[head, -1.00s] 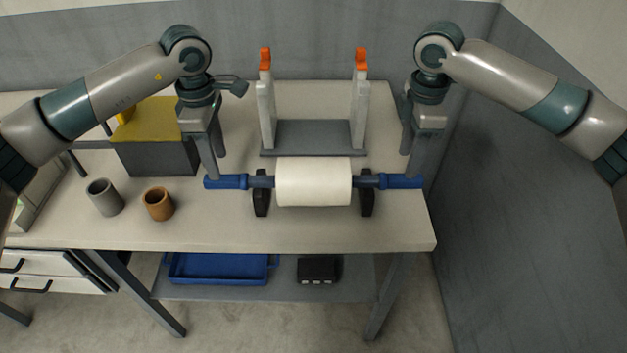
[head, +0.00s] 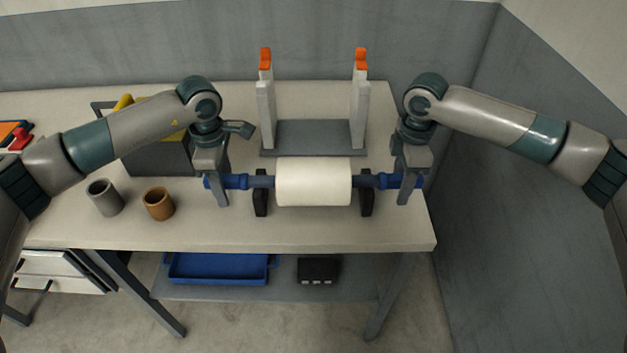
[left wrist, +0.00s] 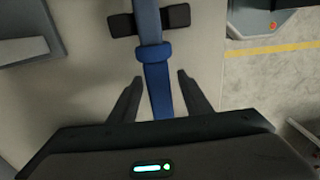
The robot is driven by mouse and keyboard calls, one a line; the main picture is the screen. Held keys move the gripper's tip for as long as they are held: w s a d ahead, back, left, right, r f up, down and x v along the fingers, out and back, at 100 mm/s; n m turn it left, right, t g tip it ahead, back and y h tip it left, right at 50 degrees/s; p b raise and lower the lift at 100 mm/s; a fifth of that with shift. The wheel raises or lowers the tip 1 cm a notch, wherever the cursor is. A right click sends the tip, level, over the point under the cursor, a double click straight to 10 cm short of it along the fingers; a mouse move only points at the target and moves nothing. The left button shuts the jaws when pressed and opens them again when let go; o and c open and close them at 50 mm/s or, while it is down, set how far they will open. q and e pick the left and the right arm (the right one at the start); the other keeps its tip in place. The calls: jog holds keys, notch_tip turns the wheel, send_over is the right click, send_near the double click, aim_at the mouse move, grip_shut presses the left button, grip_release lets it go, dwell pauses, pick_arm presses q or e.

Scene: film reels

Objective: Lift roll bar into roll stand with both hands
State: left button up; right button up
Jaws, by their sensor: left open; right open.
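The roll bar, a white roll (head: 314,182) on a bar with blue ends, rests level on two black supports (head: 261,193) on the table. The roll stand (head: 312,136) stands just behind it, with two white posts topped by orange pieces. My left gripper (head: 222,195) is open around the bar's left blue end. In the left wrist view the blue handle (left wrist: 157,88) lies between its two fingers (left wrist: 157,92), with gaps on both sides. My right gripper (head: 404,193) is open at the right blue end; its fingers partly hide that end.
A grey cup (head: 105,197) and a brown cup (head: 158,204) stand left of the bar. A dark box (head: 160,158) sits behind my left arm. A blue tray (head: 218,268) is on the lower shelf. A grey wall (head: 530,200) rises close on the right.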

pick_arm(q)
grip_shut()
pick_arm(e)
grip_shut()
pick_arm(q)
jog(key=shift+r, duration=0.15)
pick_arm(e)
jog(key=shift+r, duration=0.1)
dwell(0.8)
